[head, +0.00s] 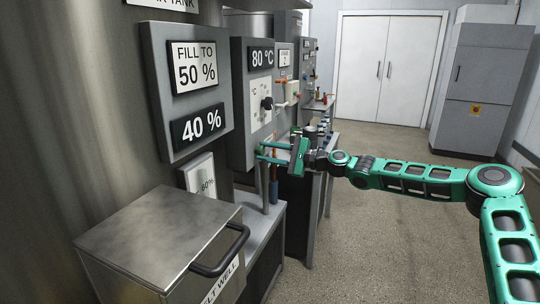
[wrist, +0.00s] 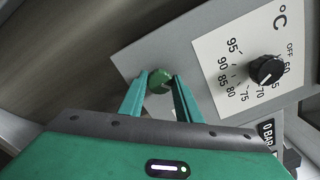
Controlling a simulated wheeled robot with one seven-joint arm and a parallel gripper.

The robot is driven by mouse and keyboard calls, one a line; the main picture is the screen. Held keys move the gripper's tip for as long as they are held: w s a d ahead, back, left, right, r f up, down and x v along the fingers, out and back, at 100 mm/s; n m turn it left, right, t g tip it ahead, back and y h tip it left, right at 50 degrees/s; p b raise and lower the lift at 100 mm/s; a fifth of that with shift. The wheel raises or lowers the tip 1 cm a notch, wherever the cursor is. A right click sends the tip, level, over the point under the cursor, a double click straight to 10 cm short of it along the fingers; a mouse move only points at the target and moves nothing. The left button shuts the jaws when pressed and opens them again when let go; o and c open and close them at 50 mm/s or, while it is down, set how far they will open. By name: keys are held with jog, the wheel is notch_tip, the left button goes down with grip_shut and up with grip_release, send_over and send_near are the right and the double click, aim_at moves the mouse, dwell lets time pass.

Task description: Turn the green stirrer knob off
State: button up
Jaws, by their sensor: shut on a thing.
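The green stirrer knob (wrist: 160,80) is a small round knob on the grey control panel (wrist: 200,92), below and left of the white temperature dial plate in the wrist view. My gripper (wrist: 160,76) has its two green fingers on either side of the knob, shut on it. In the head view my gripper (head: 262,153) reaches in from the right to the lower part of the panel under the 80 °C sign. The knob cannot be made out there behind the fingers. Its pointer mark and any off label cannot be read.
A black temperature knob (wrist: 266,70) sits on the white dial plate (wrist: 235,50), close beside my fingers. A metal box with a black handle (head: 220,250) stands at the front left. Bottles and tools stand below my gripper. The floor to the right is clear.

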jog(key=n, duration=0.5)
jog(key=shift+s+a+f+n, duration=0.15)
jog(key=shift+s+a+n, duration=0.1)
jog(key=shift+a+n, duration=0.1)
jog(key=shift+f+n, duration=0.15)
jog(key=shift+n, duration=1.7)
jog(key=shift+f, duration=0.1)
jog(key=o, duration=1.1)
jog(key=shift+c, duration=0.2)
jog(key=shift+d, duration=0.1)
jog(key=shift+w, duration=0.1)
jog(key=shift+d, duration=0.15)
